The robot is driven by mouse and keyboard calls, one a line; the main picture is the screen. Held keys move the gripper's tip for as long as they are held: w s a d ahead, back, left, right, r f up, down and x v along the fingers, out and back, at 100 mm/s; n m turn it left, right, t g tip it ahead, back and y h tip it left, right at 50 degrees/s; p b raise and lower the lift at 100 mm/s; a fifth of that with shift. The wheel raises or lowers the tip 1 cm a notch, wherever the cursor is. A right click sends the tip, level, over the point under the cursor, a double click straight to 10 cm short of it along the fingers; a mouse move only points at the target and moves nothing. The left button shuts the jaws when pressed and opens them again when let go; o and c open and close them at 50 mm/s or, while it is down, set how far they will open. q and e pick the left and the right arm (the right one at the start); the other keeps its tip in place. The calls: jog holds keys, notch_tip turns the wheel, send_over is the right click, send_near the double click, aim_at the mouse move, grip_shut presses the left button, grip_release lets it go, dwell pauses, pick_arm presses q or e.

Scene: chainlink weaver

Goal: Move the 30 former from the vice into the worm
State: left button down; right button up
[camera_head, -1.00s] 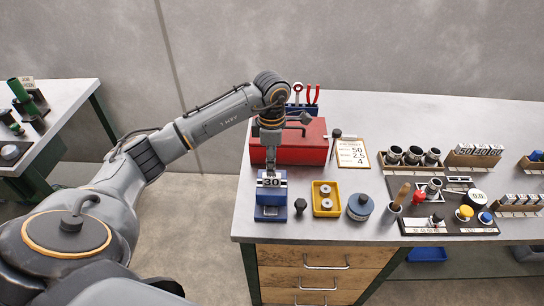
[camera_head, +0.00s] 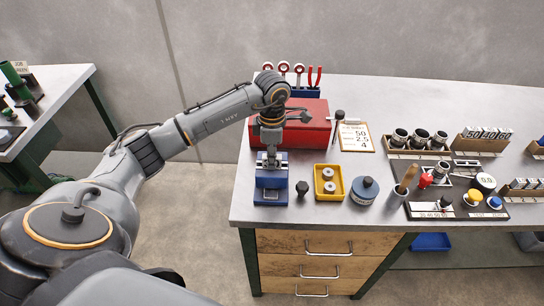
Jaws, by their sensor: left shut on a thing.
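The small blue vice (camera_head: 271,186) stands at the left front of the grey bench. My left gripper (camera_head: 270,156) points down at the top of the vice and is shut on the 30 former, mostly hidden by the gripper and the vice jaws. The "30" marking does not show now. I cannot tell whether the former is still between the vice jaws. A green cylinder (camera_head: 12,75) on the left table may be the worm; I cannot tell for sure. My right gripper is not in view.
A red toolbox (camera_head: 300,130) stands close behind my left gripper. A yellow tray (camera_head: 317,187) and a blue round tin (camera_head: 365,191) are right of the vice. Several formers stand in racks at the right. Open floor lies between the bench and the left table (camera_head: 62,88).

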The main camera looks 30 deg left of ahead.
pick_arm(q)
jog(key=shift+r, duration=0.15)
notch_tip(320, 180, up, 8)
jog(key=p, duration=0.4)
jog(key=shift+f+p, duration=0.25)
jog(key=shift+p, duration=0.1)
jog(key=shift+r, duration=0.4)
dwell(0.7)
